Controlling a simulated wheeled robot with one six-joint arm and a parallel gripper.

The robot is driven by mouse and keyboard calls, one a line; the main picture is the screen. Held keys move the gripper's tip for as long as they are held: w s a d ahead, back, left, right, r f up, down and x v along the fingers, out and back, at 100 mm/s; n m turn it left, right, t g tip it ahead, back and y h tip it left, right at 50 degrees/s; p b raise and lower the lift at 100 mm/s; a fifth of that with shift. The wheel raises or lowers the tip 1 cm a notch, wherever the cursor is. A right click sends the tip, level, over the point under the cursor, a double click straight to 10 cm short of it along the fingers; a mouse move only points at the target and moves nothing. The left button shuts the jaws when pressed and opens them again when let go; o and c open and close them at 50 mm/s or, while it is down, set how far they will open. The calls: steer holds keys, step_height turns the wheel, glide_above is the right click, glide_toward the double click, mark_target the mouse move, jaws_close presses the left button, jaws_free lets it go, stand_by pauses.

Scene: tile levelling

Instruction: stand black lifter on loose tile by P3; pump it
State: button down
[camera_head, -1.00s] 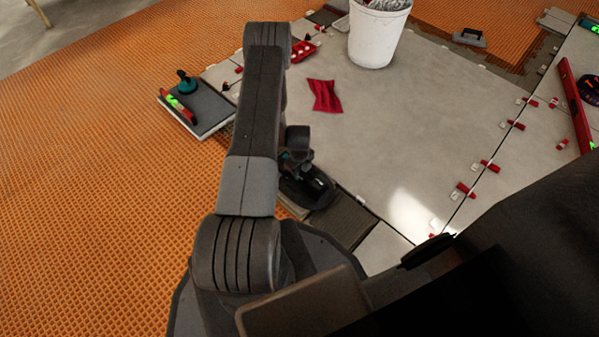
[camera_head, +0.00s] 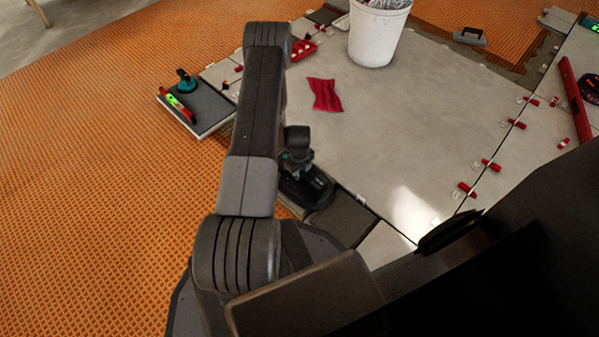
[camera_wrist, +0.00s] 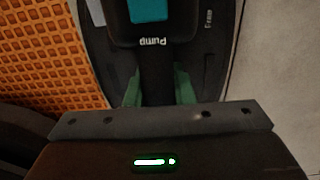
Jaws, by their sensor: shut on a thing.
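The black lifter (camera_head: 318,192) is low at the left edge of the big pale tile floor, partly behind my arm in the head view. In the wrist view its black body (camera_wrist: 208,58) fills the top middle, with a teal patch and the word "Pump". My gripper (camera_wrist: 158,90) has its green fingers on either side of the lifter's black neck and is shut on it. The lifter looks upright. I cannot tell whether its base touches the tile below. No P3 label can be read, and the tile under the lifter is mostly hidden.
A dark grey tile (camera_head: 342,218) lies just right of the lifter. A red cloth (camera_head: 324,95) and a white bucket (camera_head: 376,36) stand on the pale floor (camera_head: 400,130). A grey slab (camera_head: 212,108) with a teal-knobbed tool is at left. Red clips line the right seam.

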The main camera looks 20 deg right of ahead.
steer(key=c, duration=1.2)
jaws_free()
steer(key=shift+o, duration=0.2)
step_height(320, 180, up, 14)
steer(key=p, duration=0.5)
